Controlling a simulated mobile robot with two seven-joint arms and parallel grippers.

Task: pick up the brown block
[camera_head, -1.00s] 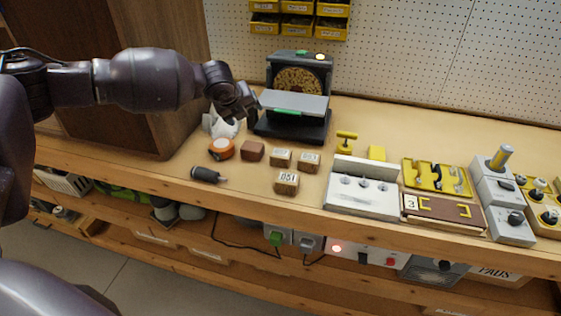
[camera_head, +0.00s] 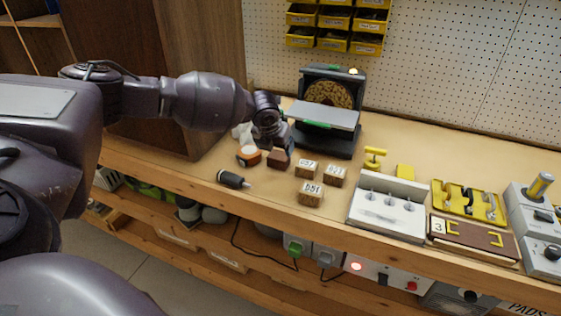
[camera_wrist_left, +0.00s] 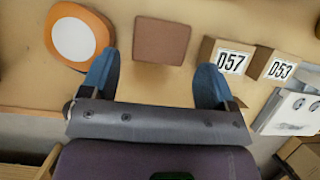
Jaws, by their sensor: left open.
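The brown block (camera_head: 279,158) sits on the wooden bench, between the orange tape measure and the numbered blocks. In the left wrist view the brown block (camera_wrist_left: 162,41) lies ahead of the gap between the fingertips, a little beyond them. My left gripper (camera_head: 282,145) is above and just behind the block in the head view and partly covers it. In the left wrist view my left gripper (camera_wrist_left: 157,75) is open, with blue fingers spread wider than the block and nothing between them. My right gripper is not in view.
An orange tape measure (camera_head: 249,155) is close left of the block. Light wooden blocks 057 (camera_head: 307,169), 053 (camera_head: 335,176) and 051 (camera_head: 311,194) stand to its right. A dark screwdriver-like tool (camera_head: 233,179) lies in front. A dark machine (camera_head: 326,110) stands behind.

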